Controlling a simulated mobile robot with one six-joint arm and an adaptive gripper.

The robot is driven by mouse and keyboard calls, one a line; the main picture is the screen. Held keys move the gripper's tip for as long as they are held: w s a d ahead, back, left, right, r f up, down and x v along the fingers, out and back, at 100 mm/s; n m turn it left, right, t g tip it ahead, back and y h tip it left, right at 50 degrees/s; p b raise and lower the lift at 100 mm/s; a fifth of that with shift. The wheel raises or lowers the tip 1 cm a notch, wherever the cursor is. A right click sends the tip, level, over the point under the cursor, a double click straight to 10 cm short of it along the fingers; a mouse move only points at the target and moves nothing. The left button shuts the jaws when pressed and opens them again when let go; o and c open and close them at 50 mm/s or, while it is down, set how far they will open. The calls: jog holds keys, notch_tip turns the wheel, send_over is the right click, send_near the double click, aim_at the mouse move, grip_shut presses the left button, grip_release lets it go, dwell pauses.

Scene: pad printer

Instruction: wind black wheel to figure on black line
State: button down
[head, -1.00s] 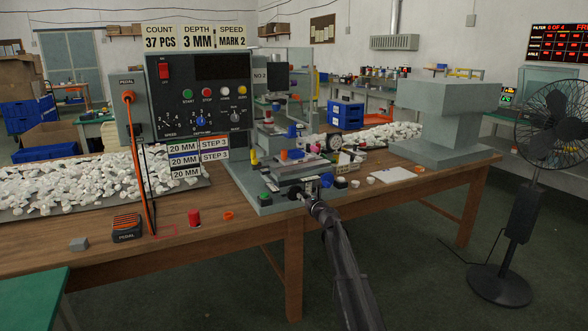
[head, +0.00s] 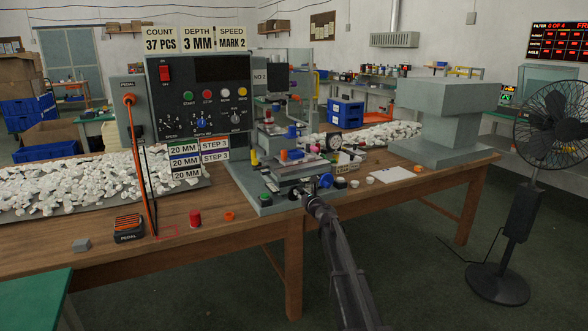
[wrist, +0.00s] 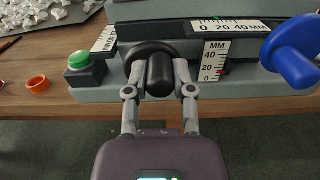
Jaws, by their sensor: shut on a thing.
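The black wheel (wrist: 142,50) is on the front of the grey machine bed (wrist: 255,87) in the wrist view. My gripper (wrist: 158,82) has a finger on each side of the wheel's dark rounded middle part and is shut on it. Right of the wheel is an upright MM scale (wrist: 211,62) marked 0, 20 and 40, with a small red mark near its 0 end. In the head view my gripper (head: 313,200) is at the machine's front, hiding most of the wheel. Stacked cards (head: 185,173) on the machine read 20 MM; the lowest looks dark-edged.
A grey pedestal (head: 440,120) and a fan (head: 545,130) stand to the right.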

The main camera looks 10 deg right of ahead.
aim_at(290, 196)
jog(key=shift+s+a, duration=0.1)
jog(key=shift+a, duration=0.1)
jog(key=shift+s+a, duration=0.2)
jog(key=shift+a, duration=0.45)
jog(key=shift+f, duration=0.15)
jog(key=shift+s+a+f+b, duration=0.15)
jog(key=shift+a+f+b, duration=0.25)
jog(key=shift+b, duration=0.1)
jog(key=shift+a+f+b, duration=0.2)
jog(key=shift+f+b, duration=0.45)
jog(key=shift+f, duration=0.05)
